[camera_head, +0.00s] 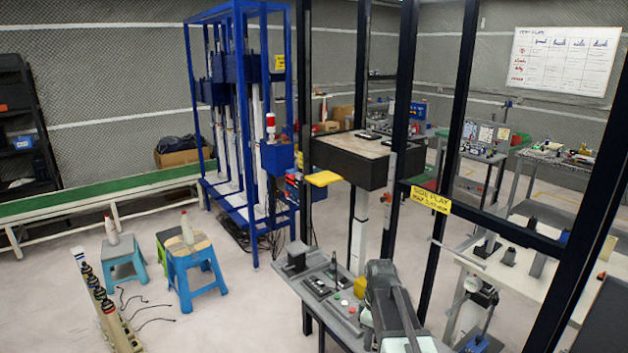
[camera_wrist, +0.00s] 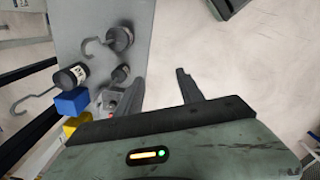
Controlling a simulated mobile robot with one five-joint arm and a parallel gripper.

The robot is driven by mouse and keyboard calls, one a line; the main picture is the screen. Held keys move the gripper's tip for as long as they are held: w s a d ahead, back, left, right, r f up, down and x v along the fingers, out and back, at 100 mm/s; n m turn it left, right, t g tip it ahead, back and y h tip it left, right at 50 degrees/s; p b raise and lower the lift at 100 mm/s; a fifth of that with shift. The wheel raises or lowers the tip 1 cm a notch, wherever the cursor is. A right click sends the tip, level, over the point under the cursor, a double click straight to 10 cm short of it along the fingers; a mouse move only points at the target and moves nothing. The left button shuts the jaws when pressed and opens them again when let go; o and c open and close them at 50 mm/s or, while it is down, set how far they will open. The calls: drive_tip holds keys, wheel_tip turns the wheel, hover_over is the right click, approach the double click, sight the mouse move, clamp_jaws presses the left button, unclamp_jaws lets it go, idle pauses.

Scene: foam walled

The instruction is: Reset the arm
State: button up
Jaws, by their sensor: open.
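My gripper (camera_wrist: 160,82) shows in the wrist view with its two dark fingers apart and nothing between them. One finger is over the edge of a grey tabletop (camera_wrist: 75,22), the other over the pale floor. In the head view, a dark grey jointed arm, which looks like mine, stands at the lower middle above a grey bench (camera_head: 325,305). The fingertips cannot be made out there.
In the wrist view, hooked metal weights (camera_wrist: 118,38), a blue block (camera_wrist: 72,102) and a yellow block (camera_wrist: 75,123) lie left of the fingers. In the head view, black posts (camera_head: 305,120) stand close by; stools (camera_head: 190,262) stand on open floor at left.

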drive_tip(key=s+f+m+b, duration=0.2)
drive_tip(key=s+f+m, duration=0.2)
drive_tip(key=s+m, duration=0.6)
drive_tip(key=shift+m+b, duration=0.3)
drive_tip(key=shift+m, duration=0.6)
